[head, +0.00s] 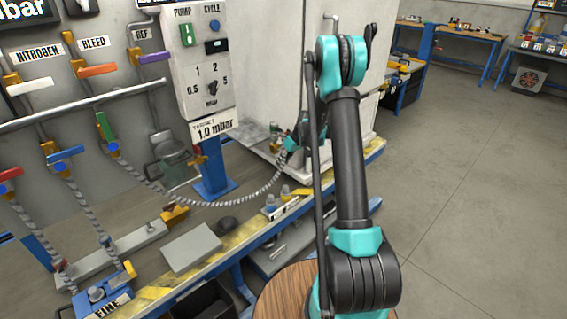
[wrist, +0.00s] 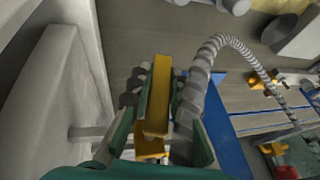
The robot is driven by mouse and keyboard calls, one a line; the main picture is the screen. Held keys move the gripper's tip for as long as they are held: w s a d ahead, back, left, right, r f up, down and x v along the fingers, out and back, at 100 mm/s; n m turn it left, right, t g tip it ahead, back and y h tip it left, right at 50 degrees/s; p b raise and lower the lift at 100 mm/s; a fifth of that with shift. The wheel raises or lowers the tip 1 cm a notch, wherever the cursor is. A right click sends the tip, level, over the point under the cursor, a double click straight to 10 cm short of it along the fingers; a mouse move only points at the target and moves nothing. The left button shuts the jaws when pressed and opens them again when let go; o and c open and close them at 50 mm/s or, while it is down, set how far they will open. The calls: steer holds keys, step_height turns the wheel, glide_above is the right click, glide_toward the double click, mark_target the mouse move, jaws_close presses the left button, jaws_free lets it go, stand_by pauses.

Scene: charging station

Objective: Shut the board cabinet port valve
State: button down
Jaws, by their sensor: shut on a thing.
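My gripper (head: 291,143) reaches down to the hose end at the side of the pale cabinet (head: 275,65), partly hidden behind my arm in the head view. In the wrist view its two green-sided fingers (wrist: 162,80) are shut around a yellow valve handle (wrist: 158,100). The handle lies lengthwise between the fingers. A grey ribbed hose (wrist: 205,65) runs right beside the handle and curves away; in the head view the hose (head: 230,204) hangs from the board to the cabinet port. The valve body is mostly hidden.
The board carries several coloured valve levers, among them a green lever (head: 102,127) and a blue lever (head: 66,153). A control box (head: 205,85) stands left of the cabinet. A grey plate (head: 192,248) lies on the bench. Open floor (head: 470,200) lies to the right.

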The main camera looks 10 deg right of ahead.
steer(key=shift+s+a+r+g+y, duration=0.2)
steer(key=shift+a+g+y, duration=0.15)
steer(key=shift+y, duration=0.35)
steer(key=c, duration=1.4)
jaws_free()
steer(key=shift+d, duration=0.1)
steer(key=w+v, duration=0.1)
steer(key=v, duration=0.6)
steer(key=shift+s+r, duration=0.2)
steer(key=shift+s, duration=0.25)
steer(key=shift+d, duration=0.1)
steer(key=shift+c, duration=0.4)
